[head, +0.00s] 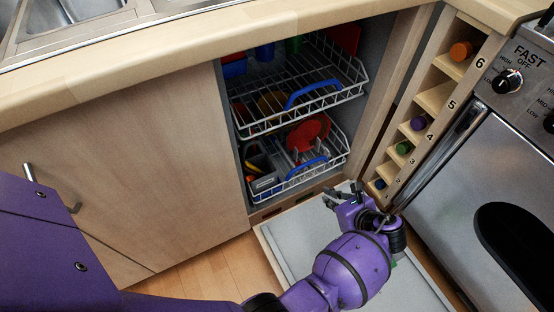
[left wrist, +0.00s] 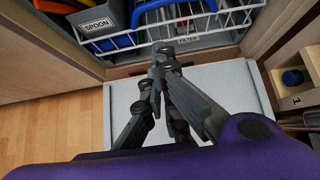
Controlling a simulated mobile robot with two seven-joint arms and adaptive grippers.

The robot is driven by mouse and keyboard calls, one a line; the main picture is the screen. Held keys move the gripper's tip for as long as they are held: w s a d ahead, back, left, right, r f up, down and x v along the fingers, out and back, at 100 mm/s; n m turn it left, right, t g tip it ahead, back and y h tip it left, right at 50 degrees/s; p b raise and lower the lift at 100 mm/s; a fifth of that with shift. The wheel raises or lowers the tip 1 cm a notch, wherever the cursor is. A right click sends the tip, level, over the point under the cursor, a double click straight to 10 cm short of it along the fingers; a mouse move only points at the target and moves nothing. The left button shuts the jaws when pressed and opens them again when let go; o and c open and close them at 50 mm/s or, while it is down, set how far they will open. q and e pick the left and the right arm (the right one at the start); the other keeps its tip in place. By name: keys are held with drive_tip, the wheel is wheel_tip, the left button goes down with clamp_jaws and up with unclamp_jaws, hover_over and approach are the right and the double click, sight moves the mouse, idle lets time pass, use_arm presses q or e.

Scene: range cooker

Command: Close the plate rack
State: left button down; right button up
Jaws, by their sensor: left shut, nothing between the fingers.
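The lower rack (head: 262,190) of the open dishwasher is white wire with a blue handle (head: 306,168). It holds a red plate (head: 308,132) and a grey cutlery basket (head: 262,166). I take it as the plate rack; its front lies near the opening, and I cannot tell how far out it is. My left gripper (head: 338,194) is shut and empty, just in front of the lower rack and above the open door. In the left wrist view, the closed fingertips (left wrist: 160,66) are below the rack's blue handle (left wrist: 174,12); contact is unclear. My right gripper is not in view.
The dishwasher door (head: 284,246) lies folded down under my left arm. The upper rack (head: 262,129) has a blue handle and coloured dishes. A bottle shelf (head: 436,96) and the range cooker (head: 470,150) stand to the right. Wooden floor shows at left.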

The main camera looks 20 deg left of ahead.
sight(304, 173)
use_arm(q)
drive_tip(key=w+a+f+b, duration=0.4)
drive_tip(key=w+a+f, duration=0.1)
drive_tip(key=w+a, duration=0.2)
drive_tip(key=shift+a+b, duration=0.3)
drive_tip(key=shift+a, duration=0.55)
drive_tip(key=w+a+p, duration=0.2)
drive_tip(key=shift+a, duration=0.3)
